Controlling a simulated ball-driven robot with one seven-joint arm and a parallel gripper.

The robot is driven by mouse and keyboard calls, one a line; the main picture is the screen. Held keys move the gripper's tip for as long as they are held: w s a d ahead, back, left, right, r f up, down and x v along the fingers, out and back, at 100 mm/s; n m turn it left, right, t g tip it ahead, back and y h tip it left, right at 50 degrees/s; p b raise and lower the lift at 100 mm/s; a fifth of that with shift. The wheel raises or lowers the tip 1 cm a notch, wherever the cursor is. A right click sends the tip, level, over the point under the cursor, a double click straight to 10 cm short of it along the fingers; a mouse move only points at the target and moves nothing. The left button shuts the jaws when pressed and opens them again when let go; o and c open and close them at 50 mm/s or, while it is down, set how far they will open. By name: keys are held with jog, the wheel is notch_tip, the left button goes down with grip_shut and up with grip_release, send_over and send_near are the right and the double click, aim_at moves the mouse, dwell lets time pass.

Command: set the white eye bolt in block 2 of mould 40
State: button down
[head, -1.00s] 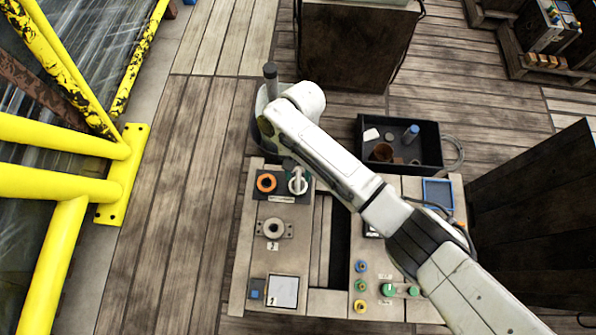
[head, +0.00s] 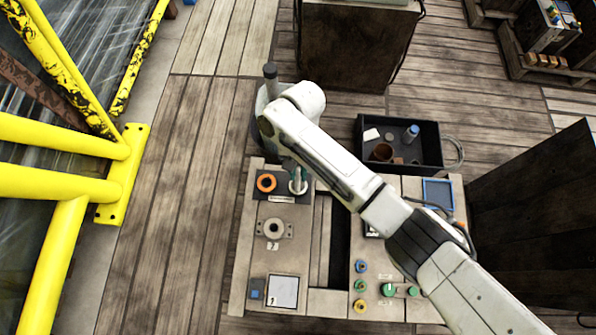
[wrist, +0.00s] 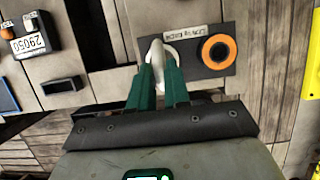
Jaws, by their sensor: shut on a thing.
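The white eye bolt (head: 298,187) stands at the right end of a dark plate (head: 283,198), beside an orange ring-shaped piece (head: 266,183). My gripper (head: 299,174) is at the bolt from above. In the wrist view its green fingers (wrist: 160,86) are shut on the white eye bolt (wrist: 157,50), with the bolt still at the plate. I cannot tell whether it is lifted clear. Nearer the camera in the head view, a grey round fitting with a dark centre (head: 273,228) sits on the left block (head: 258,258), with a small "2" label below it.
A black bin (head: 437,160) with several small items stands behind the right block. Several coloured knobs (head: 360,285) sit on the right block. A dark gap (head: 339,245) separates the blocks. A yellow railing (head: 112,185) stands at the left, with clear planks beside it.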

jog(key=shift+r, duration=0.15)
jog(key=shift+r+p, duration=2)
jog(key=shift+p, duration=0.3)
